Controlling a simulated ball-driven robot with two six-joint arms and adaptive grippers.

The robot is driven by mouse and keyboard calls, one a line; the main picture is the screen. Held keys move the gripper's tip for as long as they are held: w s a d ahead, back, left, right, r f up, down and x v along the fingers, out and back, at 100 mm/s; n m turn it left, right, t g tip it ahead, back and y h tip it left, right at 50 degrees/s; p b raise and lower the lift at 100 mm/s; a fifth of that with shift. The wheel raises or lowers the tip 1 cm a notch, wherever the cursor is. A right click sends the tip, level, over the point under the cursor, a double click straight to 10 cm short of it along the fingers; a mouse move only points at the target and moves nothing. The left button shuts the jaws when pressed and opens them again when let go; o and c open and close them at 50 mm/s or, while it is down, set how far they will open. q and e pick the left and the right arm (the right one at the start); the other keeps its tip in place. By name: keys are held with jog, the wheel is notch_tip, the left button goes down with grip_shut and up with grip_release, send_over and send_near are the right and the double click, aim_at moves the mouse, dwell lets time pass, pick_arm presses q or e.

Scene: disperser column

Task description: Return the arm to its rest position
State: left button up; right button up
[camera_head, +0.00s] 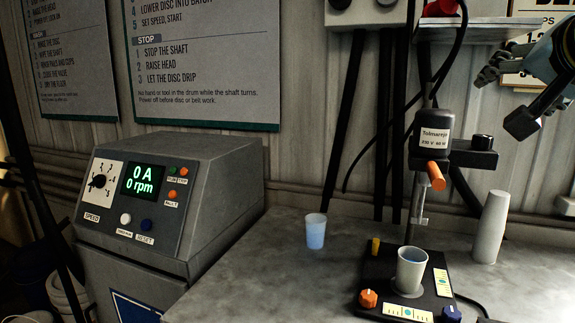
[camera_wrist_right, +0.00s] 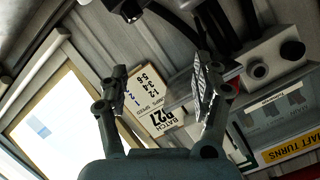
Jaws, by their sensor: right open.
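My right gripper (camera_head: 503,98) is at the upper right of the head view, raised above the bench and right of the small stirrer (camera_head: 434,128). In the right wrist view its two fingers (camera_wrist_right: 165,76) stand wide apart with nothing between them. A wall sign reading "BATCH R27" (camera_wrist_right: 160,108) shows behind them. My left gripper is in neither view.
The stirrer's black base (camera_head: 375,268) carries a pale cup (camera_head: 411,268). A bluish cup (camera_head: 316,232) and a stack of cups (camera_head: 490,228) stand on the grey bench (camera_head: 250,280). A control cabinet (camera_head: 165,200) reading 0 rpm is at left. A shelf (camera_head: 480,27) is near the gripper.

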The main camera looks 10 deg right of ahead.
jog(key=s+a+f+n+g+y, duration=0.1)
jog(key=s+a+f+n+g, duration=0.15)
jog(key=f, duration=0.45)
jog(key=s+a+f+n+g+y, duration=0.1)
jog(key=s+f+n, duration=0.15)
jog(key=f, duration=0.55)
jog(key=s+a+f+n+g+y, duration=0.1)
jog(key=s+a+f+n+g, duration=0.15)
jog(key=f, duration=0.45)
jog(key=s+a+f+n+g+y, duration=0.1)
jog(key=s+a+f+n+g, duration=0.1)
jog(key=s+f, duration=0.55)
jog(key=s+a+f+n+g+y, duration=0.1)
jog(key=s+a+f+n, duration=0.15)
jog(key=s+f, duration=0.45)
jog(key=s+d+f+g+b, duration=0.1)
jog(key=s+d+f+b, duration=0.15)
jog(key=f, duration=1.45)
jog(key=s+d+f+g+b, duration=0.1)
jog(key=s+f+b, duration=0.2)
jog(key=f, duration=1.3)
jog(key=s+f+g+b, duration=0.1)
jog(key=s+f+b, duration=0.2)
jog(key=s+f, duration=1.3)
jog(key=shift+s+d+f+b, duration=0.15)
jog(key=shift+s+f+b, duration=0.15)
jog(key=shift+f, duration=0.5)
